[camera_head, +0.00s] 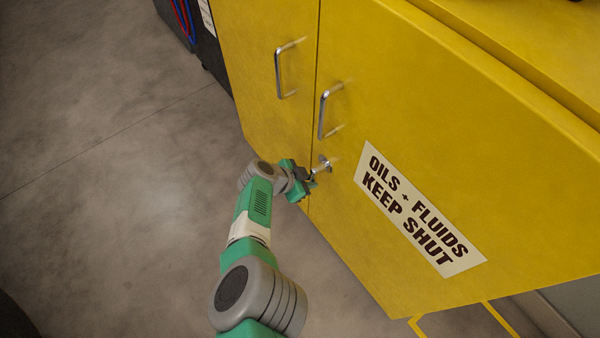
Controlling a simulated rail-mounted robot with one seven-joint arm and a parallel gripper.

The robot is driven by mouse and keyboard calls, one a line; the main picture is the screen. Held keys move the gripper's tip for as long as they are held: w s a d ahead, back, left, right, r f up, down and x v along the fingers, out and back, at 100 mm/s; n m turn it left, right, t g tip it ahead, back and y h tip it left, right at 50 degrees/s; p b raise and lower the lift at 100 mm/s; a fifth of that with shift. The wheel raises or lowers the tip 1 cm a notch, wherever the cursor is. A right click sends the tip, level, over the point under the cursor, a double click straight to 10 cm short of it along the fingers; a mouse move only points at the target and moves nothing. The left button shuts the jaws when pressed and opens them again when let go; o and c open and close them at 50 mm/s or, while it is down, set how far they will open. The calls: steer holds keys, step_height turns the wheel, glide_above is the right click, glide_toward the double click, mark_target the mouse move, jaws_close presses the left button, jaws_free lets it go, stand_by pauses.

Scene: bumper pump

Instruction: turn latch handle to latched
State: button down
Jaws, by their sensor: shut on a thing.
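The latch handle (323,164) is a small silver lever on the yellow cabinet's right door, just right of the seam between the doors and below the pull handles. My gripper (312,178) is at the latch handle, shut on it, reaching in from the lower left. The dark fingers hide part of the lever, so its exact angle is hard to tell. Both doors of the yellow cabinet (430,130) look shut, with a thin dark seam between them.
Two silver pull handles, the left one (279,72) and the right one (322,112), stick out above my gripper. A white sign (418,208) is on the right door. Open concrete floor (110,200) lies to the left. A dark unit (208,50) stands at the top left.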

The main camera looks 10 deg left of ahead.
steer(key=shift+s+d+n+g+h+b, duration=0.15)
steer(key=shift+d+n+g+h+b, duration=0.15)
steer(key=shift+b, duration=0.3)
steer(key=shift+r, duration=0.1)
steer(key=c, duration=1.4)
jaws_free()
steer(key=shift+d, duration=0.1)
steer(key=p+v, duration=0.7)
steer(key=shift+s+a+r, duration=0.2)
steer(key=shift+a+r, duration=0.05)
steer(key=shift+a, duration=0.05)
